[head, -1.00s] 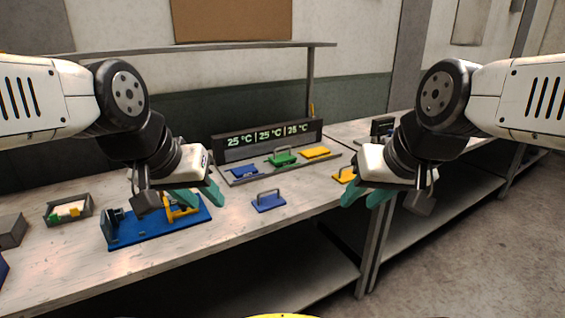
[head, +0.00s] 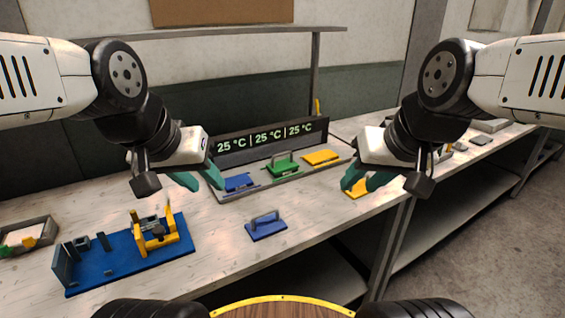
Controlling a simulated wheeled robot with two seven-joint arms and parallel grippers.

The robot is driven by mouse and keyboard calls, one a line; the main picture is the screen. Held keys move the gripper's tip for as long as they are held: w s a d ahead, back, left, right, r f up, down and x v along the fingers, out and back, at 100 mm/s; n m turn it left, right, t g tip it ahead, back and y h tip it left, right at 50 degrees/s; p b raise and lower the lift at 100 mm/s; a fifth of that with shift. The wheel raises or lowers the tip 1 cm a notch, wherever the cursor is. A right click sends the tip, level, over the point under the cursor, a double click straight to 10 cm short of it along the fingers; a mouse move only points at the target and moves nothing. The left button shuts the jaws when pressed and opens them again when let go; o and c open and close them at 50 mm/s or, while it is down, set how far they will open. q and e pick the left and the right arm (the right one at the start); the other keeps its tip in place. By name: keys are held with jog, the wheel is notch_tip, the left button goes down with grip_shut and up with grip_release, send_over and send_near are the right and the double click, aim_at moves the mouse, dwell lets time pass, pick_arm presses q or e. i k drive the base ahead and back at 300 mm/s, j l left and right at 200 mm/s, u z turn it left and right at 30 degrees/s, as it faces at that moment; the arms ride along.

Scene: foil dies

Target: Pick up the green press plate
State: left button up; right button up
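The green press plate (head: 284,171) has a raised handle and lies in the middle of the station tray, between a blue plate (head: 238,183) and a yellow plate (head: 322,158). My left gripper (head: 210,187) is open and empty, left of the green plate and close to the blue plate in the picture. My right gripper (head: 357,189) is open and empty, right of the green plate. Its fingers partly hide another yellow plate (head: 359,194) on the bench.
A temperature display (head: 268,141) reading 25 °C three times stands behind the plates. A loose blue plate with a handle (head: 266,228) lies in front. A blue fixture (head: 120,262) with a yellow clamp and a small bin (head: 28,236) are on the left. Bare bench lies between.

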aim_at(281, 166)
jog(key=k, duration=1.65)
jog(key=i+j+z, duration=0.75)
jog(key=i+j, duration=0.2)
jog(key=j, duration=0.1)
